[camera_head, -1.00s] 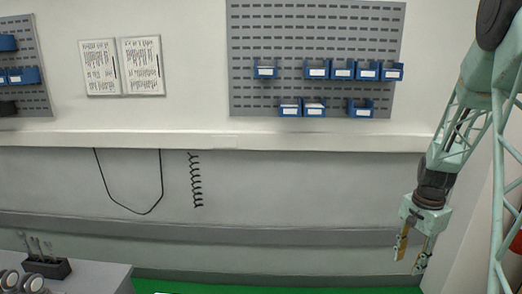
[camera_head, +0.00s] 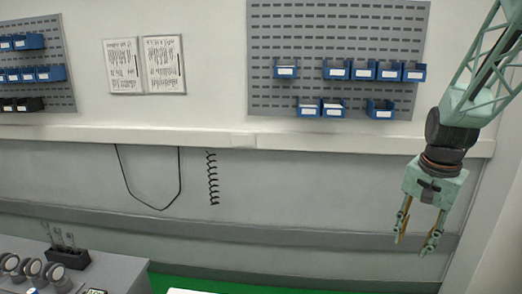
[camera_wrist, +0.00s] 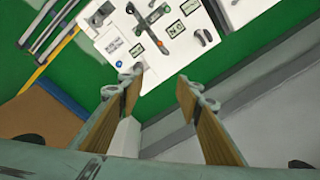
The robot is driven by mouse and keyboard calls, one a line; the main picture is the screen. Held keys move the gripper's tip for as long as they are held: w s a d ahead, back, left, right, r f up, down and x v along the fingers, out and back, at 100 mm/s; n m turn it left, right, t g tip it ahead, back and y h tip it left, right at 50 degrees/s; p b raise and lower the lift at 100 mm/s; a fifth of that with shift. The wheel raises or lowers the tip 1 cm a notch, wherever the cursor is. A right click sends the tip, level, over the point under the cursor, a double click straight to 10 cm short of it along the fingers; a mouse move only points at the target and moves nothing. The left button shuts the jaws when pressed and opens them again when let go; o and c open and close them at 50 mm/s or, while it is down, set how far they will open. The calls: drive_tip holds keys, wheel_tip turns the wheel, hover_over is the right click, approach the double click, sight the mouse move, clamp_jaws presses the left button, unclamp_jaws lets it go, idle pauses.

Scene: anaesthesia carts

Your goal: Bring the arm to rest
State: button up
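My gripper (camera_head: 418,240) hangs from my pale green arm at the right of the head view, fingers pointing down. It stands in front of the grey lower wall and touches nothing that I can see. In the wrist view my gripper (camera_wrist: 160,90) shows its two fingers apart with wood-coloured inner pads. Nothing is between them.
In the wrist view a white cart top (camera_wrist: 150,30) with labels and small items lies below, on a green floor (camera_wrist: 45,105). In the head view a grey cart (camera_head: 115,272) with round gauges stands at lower left. Blue bins (camera_head: 363,70) hang on a pegboard (camera_head: 340,20).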

drive_tip(key=s+a+r+n, duration=0.3)
drive_tip(key=s+a+r, duration=0.4)
drive_tip(key=a+r, duration=0.1)
drive_tip(key=s+a+r+n+t, duration=0.1)
drive_tip(key=s+a, duration=0.3)
drive_tip(key=s, duration=0.4)
drive_tip(key=s+a+r+n, duration=0.3)
drive_tip(key=s+a, duration=0.1)
drive_tip(key=s, duration=0.4)
drive_tip(key=s+a+r+n+t, duration=0.1)
drive_tip(key=s+a+r+n, duration=0.1)
drive_tip(key=s+a, duration=0.3)
drive_tip(key=shift+s+r+n+t+y+b, duration=0.4)
drive_tip(key=shift+s+n, duration=0.2)
drive_tip(key=shift+s, duration=1.25)
